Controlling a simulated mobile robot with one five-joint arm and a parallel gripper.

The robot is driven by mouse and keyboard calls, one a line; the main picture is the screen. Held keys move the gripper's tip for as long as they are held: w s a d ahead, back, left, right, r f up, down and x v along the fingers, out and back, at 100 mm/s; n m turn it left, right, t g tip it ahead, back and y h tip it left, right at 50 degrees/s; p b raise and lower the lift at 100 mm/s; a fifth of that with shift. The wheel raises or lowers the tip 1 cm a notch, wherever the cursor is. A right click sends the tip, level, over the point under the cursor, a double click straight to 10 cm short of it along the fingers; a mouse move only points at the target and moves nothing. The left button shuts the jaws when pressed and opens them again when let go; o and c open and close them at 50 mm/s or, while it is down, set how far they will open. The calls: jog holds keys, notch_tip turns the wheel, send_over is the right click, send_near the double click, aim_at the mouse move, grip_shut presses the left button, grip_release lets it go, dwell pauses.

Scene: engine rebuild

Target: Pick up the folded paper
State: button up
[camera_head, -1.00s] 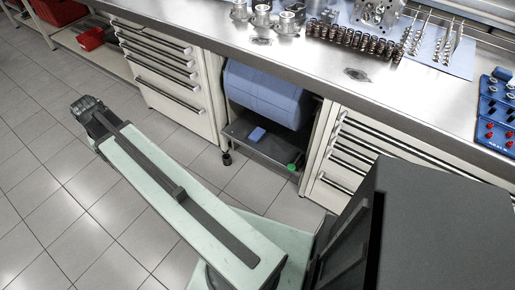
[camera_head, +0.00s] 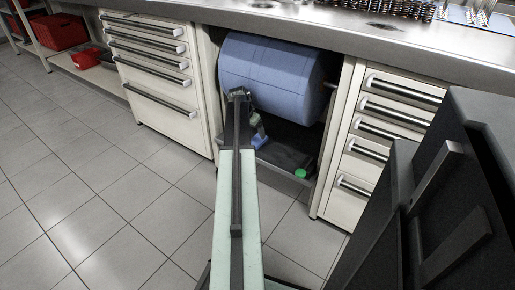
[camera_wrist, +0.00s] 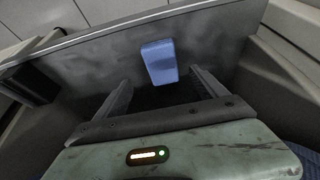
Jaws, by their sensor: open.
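The folded paper (camera_wrist: 159,62) is a small blue block lying on the dark lower shelf (camera_head: 287,155) of the bench bay. In the head view the paper (camera_head: 259,140) is partly hidden by the end of my arm. My gripper (camera_wrist: 160,82) is open and empty, with one finger on each side in the wrist view. The paper shows between and just beyond the fingertips, apart from both. In the head view my gripper (camera_head: 257,127) is small and points down over the shelf, close to the paper.
A large blue paper roll (camera_head: 270,75) hangs directly above the shelf, close to my arm. A green round item (camera_head: 300,173) sits at the shelf's front right. Drawer cabinets (camera_head: 155,65) flank the bay on both sides. The tiled floor in front is clear.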

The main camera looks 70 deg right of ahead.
aim_at(256, 140)
jog(key=b+x, duration=0.4)
jog(key=x, duration=0.1)
jog(key=b+x, duration=0.3)
jog(key=shift+w, duration=0.25)
jog(key=shift+r, duration=0.2)
jog(key=c, duration=1.4)
